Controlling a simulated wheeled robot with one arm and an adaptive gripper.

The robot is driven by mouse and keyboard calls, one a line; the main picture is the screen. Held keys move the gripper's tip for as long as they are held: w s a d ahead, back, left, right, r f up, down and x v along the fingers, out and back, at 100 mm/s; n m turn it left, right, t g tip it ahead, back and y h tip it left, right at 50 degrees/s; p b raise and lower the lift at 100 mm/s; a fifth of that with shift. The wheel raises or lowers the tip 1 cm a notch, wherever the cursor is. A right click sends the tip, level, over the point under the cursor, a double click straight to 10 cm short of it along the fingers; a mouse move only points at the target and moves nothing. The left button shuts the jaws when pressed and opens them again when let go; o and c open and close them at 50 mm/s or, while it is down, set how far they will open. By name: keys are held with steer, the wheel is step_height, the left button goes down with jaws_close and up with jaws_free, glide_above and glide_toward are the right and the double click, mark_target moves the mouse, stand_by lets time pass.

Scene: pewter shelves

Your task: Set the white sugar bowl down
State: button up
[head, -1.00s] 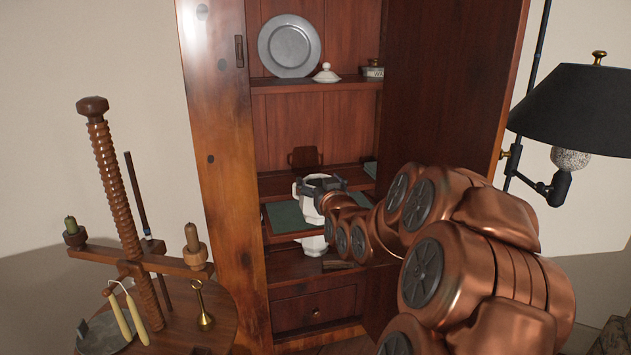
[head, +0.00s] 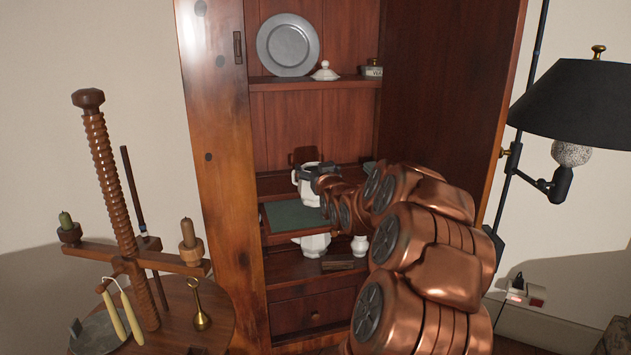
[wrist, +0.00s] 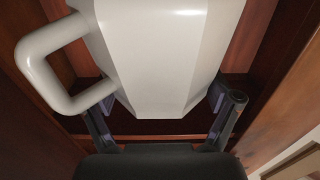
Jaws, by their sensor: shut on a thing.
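The white sugar bowl (head: 307,190) is a faceted white vessel with a loop handle. It is between the fingers of my gripper (head: 321,171), at the back of the green-lined tray in the cabinet. In the wrist view the bowl (wrist: 160,50) fills the upper middle, its handle at left. My gripper (wrist: 163,98) is shut on it, one dark finger on each side. My gripper and arm partly hide the bowl in the head view. Whether its base touches anything, I cannot tell.
The green-lined tray (head: 290,218) has bare room in front of the bowl. Below it stand a white vessel (head: 313,246) and a small white jar (head: 360,246). The upper shelf holds a pewter plate (head: 287,45), a white lid (head: 325,72) and a small box (head: 373,70).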

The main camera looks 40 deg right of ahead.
steer(key=shift+f+b, duration=0.4)
steer(key=shift+f, duration=1.15)
steer(key=shift+f, duration=0.15)
steer(key=o, duration=1.6)
steer(key=shift+c, duration=0.2)
steer(key=shift+s+a+r, duration=0.25)
steer(key=shift+s, duration=0.3)
steer(key=p+v, duration=0.2)
steer(key=v, duration=0.9)
